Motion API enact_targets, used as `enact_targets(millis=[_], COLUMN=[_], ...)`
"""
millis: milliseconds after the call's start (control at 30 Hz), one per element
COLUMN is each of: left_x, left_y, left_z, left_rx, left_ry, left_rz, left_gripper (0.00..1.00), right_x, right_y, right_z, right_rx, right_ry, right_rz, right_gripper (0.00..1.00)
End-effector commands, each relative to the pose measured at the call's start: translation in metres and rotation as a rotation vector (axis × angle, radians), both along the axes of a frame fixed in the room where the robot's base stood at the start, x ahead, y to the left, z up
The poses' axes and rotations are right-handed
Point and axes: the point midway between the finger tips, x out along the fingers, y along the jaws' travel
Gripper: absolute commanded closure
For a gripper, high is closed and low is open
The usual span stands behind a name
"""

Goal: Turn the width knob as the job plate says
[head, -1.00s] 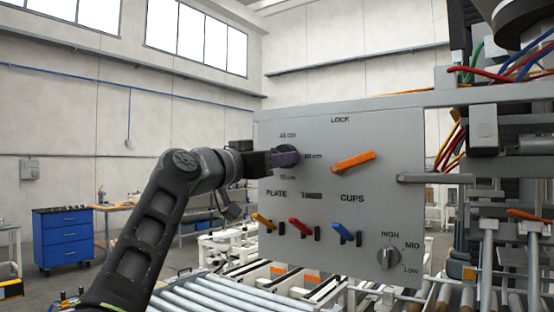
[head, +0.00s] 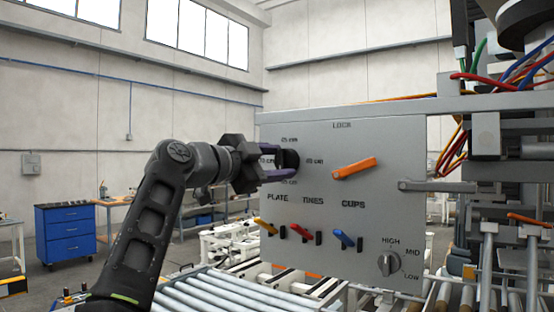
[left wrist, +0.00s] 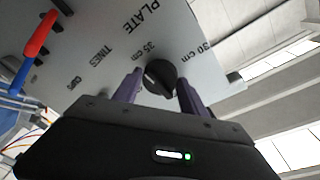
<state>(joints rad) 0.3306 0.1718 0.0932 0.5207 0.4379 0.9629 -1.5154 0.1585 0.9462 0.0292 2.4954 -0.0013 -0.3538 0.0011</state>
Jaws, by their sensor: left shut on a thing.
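The black width knob (head: 293,160) sits on the upper left of the grey panel (head: 380,220), with cm labels around it; 25 cm is above and 30 cm right. My left gripper (head: 284,161) has its two purple fingers at the knob, one above the other. In the left wrist view the fingers stand on either side of the knob (left wrist: 160,77), shut on it. A pale mark on the knob shows on the side towards the 35 cm label. The job plate cannot be made out. My right gripper is not in view.
An orange LOCK handle (head: 354,168) is right of the knob. Yellow (head: 266,227), red (head: 300,228) and blue (head: 344,238) levers sit below it. A grey HIGH/MID/LOW dial (head: 388,263) is at lower right. A roller conveyor (head: 225,295) runs below.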

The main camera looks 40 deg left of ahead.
Motion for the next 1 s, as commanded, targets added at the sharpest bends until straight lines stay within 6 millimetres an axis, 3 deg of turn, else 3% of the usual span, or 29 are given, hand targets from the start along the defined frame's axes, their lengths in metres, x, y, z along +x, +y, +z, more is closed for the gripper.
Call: enact_targets(millis=[667,700,933,1000], left_x=[0.0005,0.0005,0.0003,0.0002], left_y=[0.0002,0.0002,0.0003,0.0002], left_z=[-0.0002,-0.0002,0.0002,0.0005], left_rx=[0.100,0.099,0.099,0.099], left_ry=[0.004,0.003,0.002,0.002], left_rz=[0.000,0.001,0.000,0.000], left_gripper=[0.91,0.50,0.31,0.30], right_x=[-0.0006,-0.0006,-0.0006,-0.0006], right_y=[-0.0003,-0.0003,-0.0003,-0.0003], right_z=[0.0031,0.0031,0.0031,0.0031], right_rx=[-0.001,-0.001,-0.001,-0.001], right_ry=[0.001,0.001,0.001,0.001], right_rz=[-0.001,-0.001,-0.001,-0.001], right_gripper=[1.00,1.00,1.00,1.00])
